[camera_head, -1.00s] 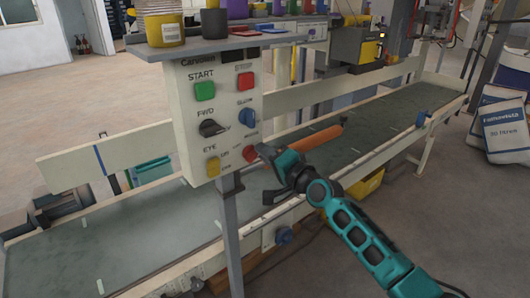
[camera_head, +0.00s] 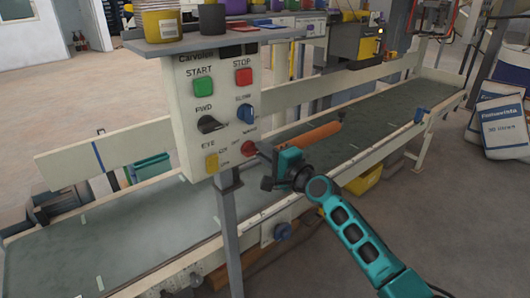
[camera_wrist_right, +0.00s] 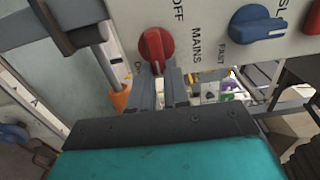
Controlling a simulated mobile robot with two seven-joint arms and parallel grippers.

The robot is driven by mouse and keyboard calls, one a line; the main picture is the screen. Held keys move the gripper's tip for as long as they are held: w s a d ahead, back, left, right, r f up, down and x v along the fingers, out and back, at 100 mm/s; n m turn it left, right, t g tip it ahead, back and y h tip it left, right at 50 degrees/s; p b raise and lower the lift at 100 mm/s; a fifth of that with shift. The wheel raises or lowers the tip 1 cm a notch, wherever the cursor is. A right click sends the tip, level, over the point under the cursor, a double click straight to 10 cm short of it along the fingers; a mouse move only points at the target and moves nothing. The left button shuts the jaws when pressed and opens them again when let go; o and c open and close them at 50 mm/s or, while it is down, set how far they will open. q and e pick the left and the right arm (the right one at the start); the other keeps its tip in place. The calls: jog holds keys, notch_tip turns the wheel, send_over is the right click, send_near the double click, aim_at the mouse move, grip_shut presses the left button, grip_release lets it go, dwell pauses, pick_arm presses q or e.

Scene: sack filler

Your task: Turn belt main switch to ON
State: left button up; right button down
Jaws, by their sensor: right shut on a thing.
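The red MAINS switch (camera_head: 249,148) is a rotary knob low on the right side of the pale control panel (camera_head: 218,115). In the right wrist view the red knob (camera_wrist_right: 156,46) sits between the OFF and ON labels, its grip ridge roughly upright in the picture. My right gripper (camera_head: 262,150) reaches the panel from the right, its fingertips at the knob. In the right wrist view its fingers (camera_wrist_right: 158,84) are closed on the knob's lower part. The fingertips partly hide the knob. Which label it points to is hard to tell. My left gripper is out of view.
Green START (camera_head: 204,88) and red STOP buttons, a black FWD knob (camera_head: 209,124), a blue knob (camera_head: 245,113) and a yellow EYE knob (camera_head: 212,162) crowd the panel. A shelf with pots (camera_head: 212,18) is above. The conveyor belt (camera_head: 370,120) runs behind; an orange bar (camera_head: 315,135) lies beyond my gripper.

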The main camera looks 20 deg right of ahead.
jog(key=c, duration=1.1)
grip_release()
jog(key=shift+s, duration=0.1)
pick_arm(q)
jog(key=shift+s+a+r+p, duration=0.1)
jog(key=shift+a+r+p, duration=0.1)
jog(key=shift+p, duration=0.2)
pick_arm(e)
jog(key=v, duration=1.2)
jog(key=shift+s, duration=0.35)
jog(key=shift+d, duration=0.15)
